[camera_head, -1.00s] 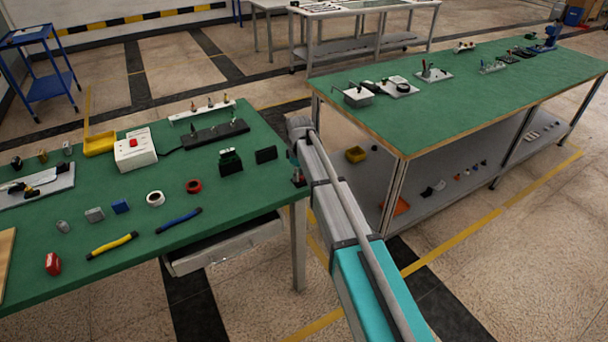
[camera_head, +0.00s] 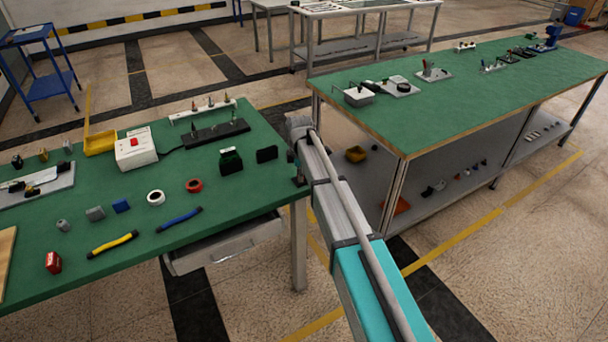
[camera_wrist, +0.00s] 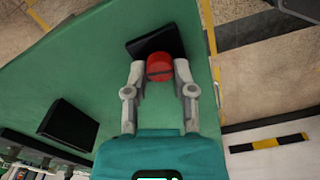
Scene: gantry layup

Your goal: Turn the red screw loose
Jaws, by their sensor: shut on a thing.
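In the wrist view, the red screw (camera_wrist: 160,68) shows as a round red head with a darker line across it. The two grey fingers of my gripper (camera_wrist: 159,72) are closed against it from the left and right. A dark block (camera_wrist: 157,38) lies right behind the red screw; I cannot tell how the screw joins it. In the head view, my arm mostly hides the gripper at the right end of the green table (camera_head: 240,200), and I cannot make out the red screw there.
A black plate (camera_head: 266,155) and a dark green-black block (camera_head: 230,160) stand near my gripper. A white box with a red button (camera_head: 135,149), tape rolls and tools lie further left. A second green table (camera_head: 450,95) is at the right, with a gap between the tables.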

